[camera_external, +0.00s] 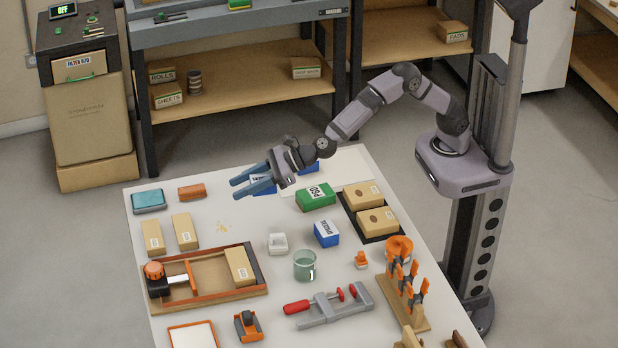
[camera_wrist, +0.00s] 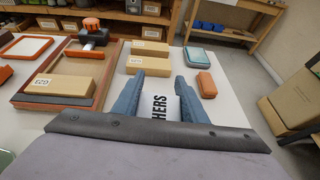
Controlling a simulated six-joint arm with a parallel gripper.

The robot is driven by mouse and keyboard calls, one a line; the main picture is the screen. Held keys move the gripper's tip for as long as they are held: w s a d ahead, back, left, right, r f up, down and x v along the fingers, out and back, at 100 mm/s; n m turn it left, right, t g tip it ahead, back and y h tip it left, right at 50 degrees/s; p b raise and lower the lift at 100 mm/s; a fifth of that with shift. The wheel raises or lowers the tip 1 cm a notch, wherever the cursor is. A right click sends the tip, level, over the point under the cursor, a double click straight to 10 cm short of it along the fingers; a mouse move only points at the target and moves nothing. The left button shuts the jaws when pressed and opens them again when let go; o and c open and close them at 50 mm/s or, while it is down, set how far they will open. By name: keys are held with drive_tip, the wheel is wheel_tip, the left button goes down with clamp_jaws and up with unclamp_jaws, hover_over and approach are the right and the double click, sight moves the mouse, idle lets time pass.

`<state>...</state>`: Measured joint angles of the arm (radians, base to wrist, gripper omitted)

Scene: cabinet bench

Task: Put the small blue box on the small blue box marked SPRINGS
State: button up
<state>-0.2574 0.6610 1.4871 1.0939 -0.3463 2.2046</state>
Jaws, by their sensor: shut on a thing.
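My gripper (camera_external: 238,187) has blue fingers and is over the far left part of the table. The held box (camera_external: 263,184) is partly hidden by the fingers in the external view; I cannot tell if it touches the table. The small blue box marked SPRINGS (camera_external: 326,234) stands on the table right of centre, its top clear; its label is small. Another blue box (camera_external: 308,158) is partly hidden behind my wrist.
A green box (camera_external: 316,197) stands between my gripper and the SPRINGS box. Tan boxes (camera_external: 363,195) on a black tray stand to its right. A white container (camera_external: 278,243) and a glass beaker (camera_external: 305,265) are close to the SPRINGS box. A teal case (camera_external: 148,201) lies at the left.

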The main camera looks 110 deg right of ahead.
drive_tip(key=shift+r, duration=0.1)
drive_tip(key=s+d+r+m+g+h+p, duration=0.1)
drive_tip(key=s+d+r+m+h+p, duration=0.15)
drive_tip(key=d, duration=0.35)
drive_tip(key=s+d+r+m+g+h+p, duration=0.1)
drive_tip(key=d+r+m+g+h, duration=0.1)
drive_tip(key=d+r+m+h, duration=0.3)
drive_tip(key=s+d+f+m+g+h, duration=0.1)
drive_tip(key=s+d+m+g+h, duration=0.1)
drive_tip(key=s+d+m+g, duration=0.6)
drive_tip(key=s+d+f+m+g+h, duration=0.25)
drive_tip(key=s+d, duration=0.25)
drive_tip(key=s, duration=0.7)
drive_tip(key=shift+n+h, duration=0.3)
drive_tip(key=shift+n, duration=0.1)
drive_tip(key=shift+s+a+f+p, duration=0.15)
drive_tip(key=shift+f+p, duration=0.15)
drive_tip(key=shift+f, duration=2.05)
drive_tip(key=shift+a+f+p, duration=0.1)
drive_tip(key=shift+f+p, duration=0.15)
drive_tip(key=shift+f, duration=2.1)
drive_tip(key=shift+f, duration=0.15)
drive_tip(key=o, duration=1.1)
